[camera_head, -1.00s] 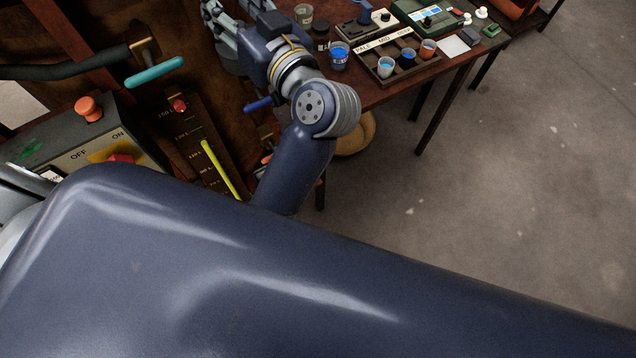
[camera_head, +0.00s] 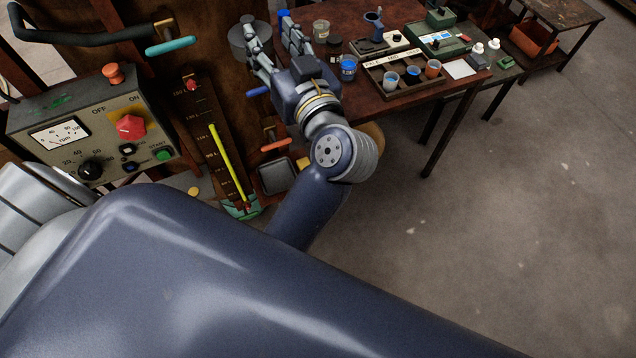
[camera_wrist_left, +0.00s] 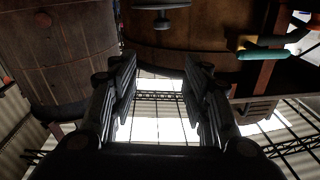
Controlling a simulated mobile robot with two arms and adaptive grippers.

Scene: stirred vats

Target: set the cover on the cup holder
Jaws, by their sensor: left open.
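The cup holder (camera_head: 385,89) looks to be the dark tray with a lettered pale strip on the brown table. I cannot single out the cover for certain. A round grey disc-like thing (camera_head: 238,42) shows just left of my left gripper; what it is I cannot tell. My left gripper (camera_head: 268,32) is open, left of the table. In the left wrist view its fingers (camera_wrist_left: 158,88) are spread with nothing between them. My right gripper is not in view.
A blue-filled cup (camera_head: 347,67) and a clear glass (camera_head: 321,31) stand on the table's left part. A green device (camera_head: 437,42) lies behind the tray. The control box (camera_head: 90,115) and teal-handled lever (camera_head: 171,46) are at left. Open floor (camera_head: 520,200) is at right.

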